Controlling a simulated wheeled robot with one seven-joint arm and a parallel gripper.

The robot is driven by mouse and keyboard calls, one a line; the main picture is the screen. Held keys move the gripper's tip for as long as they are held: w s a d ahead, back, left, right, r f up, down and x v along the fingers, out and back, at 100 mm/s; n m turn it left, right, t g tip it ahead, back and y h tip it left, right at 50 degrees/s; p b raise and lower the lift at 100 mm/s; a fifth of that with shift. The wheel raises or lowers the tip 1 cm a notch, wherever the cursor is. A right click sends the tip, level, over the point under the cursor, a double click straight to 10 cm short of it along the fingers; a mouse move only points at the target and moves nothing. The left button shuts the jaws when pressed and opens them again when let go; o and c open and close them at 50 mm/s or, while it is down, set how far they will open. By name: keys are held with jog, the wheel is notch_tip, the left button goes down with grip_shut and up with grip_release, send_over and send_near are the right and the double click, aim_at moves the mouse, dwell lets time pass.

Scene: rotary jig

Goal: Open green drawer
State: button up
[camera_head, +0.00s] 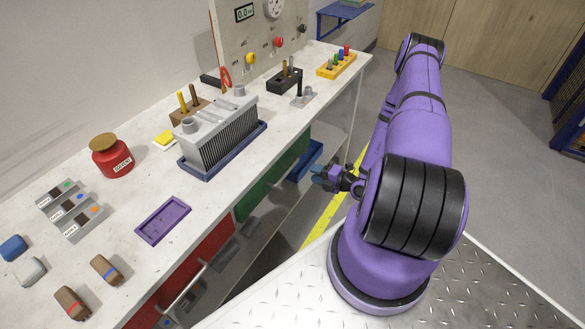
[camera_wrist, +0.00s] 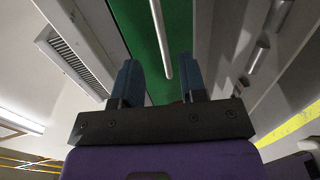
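The green drawer (camera_head: 268,187) is under the workbench, in the middle of its front. Its front looks flush with the bench in the head view. In the wrist view the green front (camera_wrist: 135,22) fills the top middle, with a pale bar handle (camera_wrist: 162,40) running along it. My gripper (camera_head: 318,172) is in front of the bench, to the right of the green front. In the wrist view my gripper (camera_wrist: 159,65) is open, with two blue fingers apart and nothing held. The handle's near end lies between the fingertips in the picture; contact is not visible.
A red drawer (camera_head: 205,262) with a handle is to the left, and a blue bin or drawer (camera_head: 304,160) is behind my gripper. The bench top (camera_head: 215,205) carries a grey finned block (camera_head: 217,138), a red jar (camera_head: 110,156) and a purple tray (camera_head: 163,221). Lower shelves hold grey parts.

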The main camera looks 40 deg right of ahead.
aim_at(292, 167)
jog(key=x, duration=1)
jog(key=shift+w, duration=0.25)
jog(key=shift+a, duration=0.1)
grip_shut()
